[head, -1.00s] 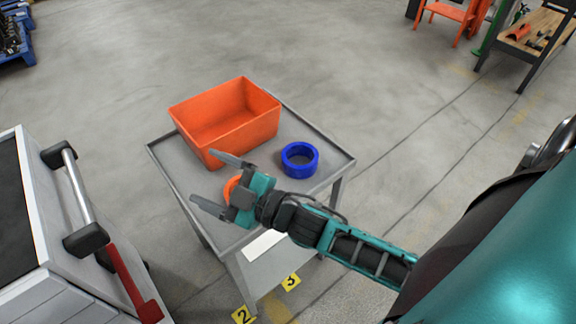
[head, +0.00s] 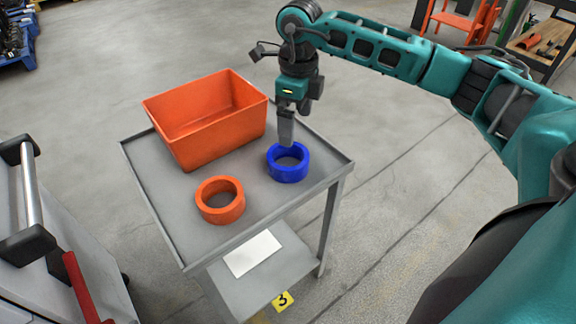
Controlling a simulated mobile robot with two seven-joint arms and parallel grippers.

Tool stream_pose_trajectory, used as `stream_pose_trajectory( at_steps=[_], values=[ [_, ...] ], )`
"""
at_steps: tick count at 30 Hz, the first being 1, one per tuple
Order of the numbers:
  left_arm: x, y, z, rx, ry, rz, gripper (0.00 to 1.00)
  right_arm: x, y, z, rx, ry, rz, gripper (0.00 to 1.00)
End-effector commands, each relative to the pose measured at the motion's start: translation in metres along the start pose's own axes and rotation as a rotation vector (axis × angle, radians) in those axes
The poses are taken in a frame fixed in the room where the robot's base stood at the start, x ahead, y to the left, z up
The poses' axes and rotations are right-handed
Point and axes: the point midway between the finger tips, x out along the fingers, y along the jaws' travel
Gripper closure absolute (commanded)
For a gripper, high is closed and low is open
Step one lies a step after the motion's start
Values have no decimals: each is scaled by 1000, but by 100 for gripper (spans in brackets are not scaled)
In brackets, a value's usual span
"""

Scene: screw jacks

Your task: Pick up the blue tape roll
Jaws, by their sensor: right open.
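The blue tape roll (head: 288,174) lies flat on the right part of the grey cart top, its hole facing up. My right gripper (head: 286,140) points down at the roll's far edge. It is open, and one finger hides the other from this angle. Its visible fingertip overlaps the roll's far rim in the picture; I cannot tell whether it touches. My left gripper is out of view.
An orange tape roll (head: 220,208) lies on the cart left of the blue one. An open orange bin (head: 222,140) stands at the cart's back left. The cart (head: 190,252) has a raised rim. A grey cabinet with a bar handle (head: 30,185) stands at the left.

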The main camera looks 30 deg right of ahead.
Motion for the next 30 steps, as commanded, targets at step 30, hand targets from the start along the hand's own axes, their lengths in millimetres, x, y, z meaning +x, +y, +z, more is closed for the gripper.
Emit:
stream_pose_trajectory(
  at_steps=[30],
  values=[
    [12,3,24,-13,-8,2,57,126,-5,4,3,10,-12,0]
  ],
)
